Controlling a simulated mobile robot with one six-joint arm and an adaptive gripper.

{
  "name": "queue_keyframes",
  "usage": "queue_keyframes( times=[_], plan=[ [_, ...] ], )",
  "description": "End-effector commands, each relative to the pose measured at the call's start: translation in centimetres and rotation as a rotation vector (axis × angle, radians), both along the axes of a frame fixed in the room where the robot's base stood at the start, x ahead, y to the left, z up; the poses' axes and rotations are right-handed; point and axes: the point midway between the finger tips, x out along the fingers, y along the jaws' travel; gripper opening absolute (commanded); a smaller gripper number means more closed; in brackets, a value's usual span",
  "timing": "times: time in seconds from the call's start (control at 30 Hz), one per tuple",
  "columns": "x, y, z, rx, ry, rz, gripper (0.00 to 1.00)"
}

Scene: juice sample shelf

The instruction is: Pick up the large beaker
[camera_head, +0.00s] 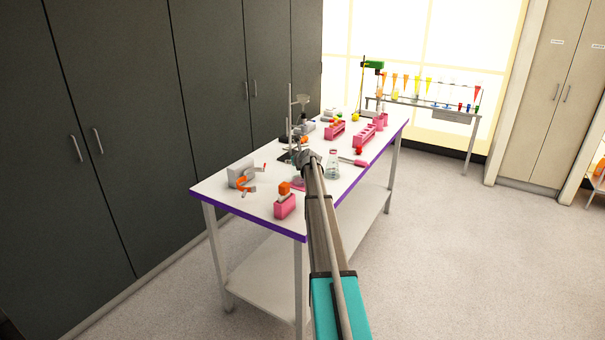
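My arm reaches away over the white table (225,190), and my gripper (304,157) is a small grey shape at its far end, above the table near a stand. Its fingers are too small to tell open from shut, and nothing can be made out in them. A clear glass vessel (332,168) with a narrow neck stands upright just right of my gripper, apart from it in the picture. It looks more like a conical flask than a beaker. I cannot make out a large beaker for certain. My arm hides part of the table.
A pink block with an orange top (285,204) and a grey-and-orange device (242,176) stand at the near end. Pink racks (367,136) stand farther back. A side table (440,112) holds colourful glassware.

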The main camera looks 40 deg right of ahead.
Motion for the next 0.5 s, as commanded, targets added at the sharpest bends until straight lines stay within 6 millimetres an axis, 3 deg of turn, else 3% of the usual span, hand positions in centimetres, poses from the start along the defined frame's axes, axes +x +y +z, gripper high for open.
queue_keyframes(
  times=[0.37, 0.5],
  plan=[
    [-0.03, 0.01, 0.01, 0.0, 0.0, 0.0, 0.5],
    [-0.03, 0.01, 0.01, 0.0, 0.0, 0.0, 0.24]
  ],
)
